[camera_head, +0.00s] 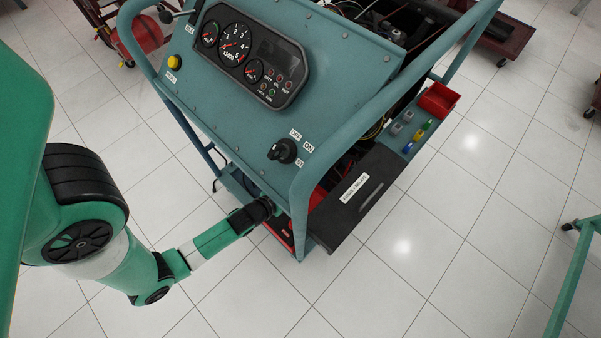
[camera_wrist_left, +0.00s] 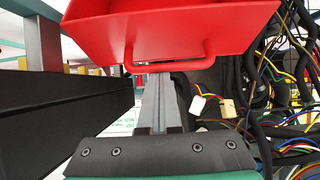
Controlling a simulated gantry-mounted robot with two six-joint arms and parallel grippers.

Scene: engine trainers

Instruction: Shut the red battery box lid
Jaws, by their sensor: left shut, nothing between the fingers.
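The red battery box lid (camera_wrist_left: 170,36) fills the top of the left wrist view, with a looped red handle (camera_wrist_left: 168,65) along its near lower edge. Red parts of the battery box (camera_head: 282,228) show low in the trainer's frame in the head view, mostly hidden by the panel and frame. My left gripper (camera_wrist_left: 159,82) is shut and empty, with its fingertips at the handle. I cannot tell whether they touch it. In the head view the left gripper (camera_head: 268,206) reaches into the trainer's lower front corner. My right gripper is not in view.
The teal instrument panel (camera_head: 225,110) and its tube frame stand above and beside my left gripper. A black fuses and relays cover (camera_head: 357,195) juts out to the right. Loose wires (camera_wrist_left: 275,90) hang right of the lid. Open tiled floor (camera_head: 385,285) lies in front.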

